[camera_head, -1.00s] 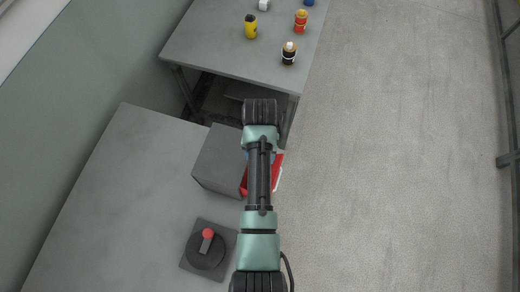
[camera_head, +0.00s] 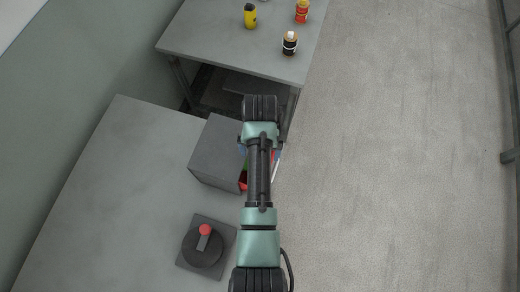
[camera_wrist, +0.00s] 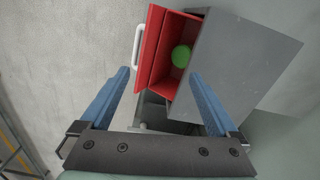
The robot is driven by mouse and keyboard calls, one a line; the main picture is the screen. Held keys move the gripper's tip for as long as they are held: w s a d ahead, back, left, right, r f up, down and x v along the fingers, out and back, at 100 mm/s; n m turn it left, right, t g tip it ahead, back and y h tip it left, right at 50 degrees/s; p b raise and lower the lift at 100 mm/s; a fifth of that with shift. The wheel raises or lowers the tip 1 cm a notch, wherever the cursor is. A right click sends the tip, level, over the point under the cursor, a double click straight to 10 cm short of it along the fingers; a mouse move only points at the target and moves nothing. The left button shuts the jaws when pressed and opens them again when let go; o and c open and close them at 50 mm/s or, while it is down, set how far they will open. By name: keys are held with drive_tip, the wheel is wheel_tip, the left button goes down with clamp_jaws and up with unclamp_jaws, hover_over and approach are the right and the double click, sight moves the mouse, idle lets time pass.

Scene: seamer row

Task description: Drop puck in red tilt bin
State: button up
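The red tilt bin (camera_wrist: 152,60) is tipped open from the front of a grey cabinet (camera_wrist: 238,60) in the wrist view, with a white handle (camera_wrist: 138,45) on its outer face. A round green puck (camera_wrist: 181,56) is inside the bin. My gripper (camera_wrist: 160,75) is open, its two blue fingers wide apart with nothing between them, and it points at the bin. The head view shows a little of the red bin (camera_head: 243,186) and a bit of green beside my arm, which hides most of the bin.
The cabinet (camera_head: 218,150) stands on a grey bench (camera_head: 120,190) near a dark rotary switch with a red-tipped handle (camera_head: 204,243). A further table (camera_head: 225,45) holds a yellow bottle (camera_head: 250,16) and other small bottles. The floor (camera_head: 400,150) on the right is clear.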

wheel_tip(320, 180, up, 13)
drive_tip(key=p, duration=0.1)
idle(0.5)
drive_tip(key=shift+w, duration=0.1)
idle(0.6)
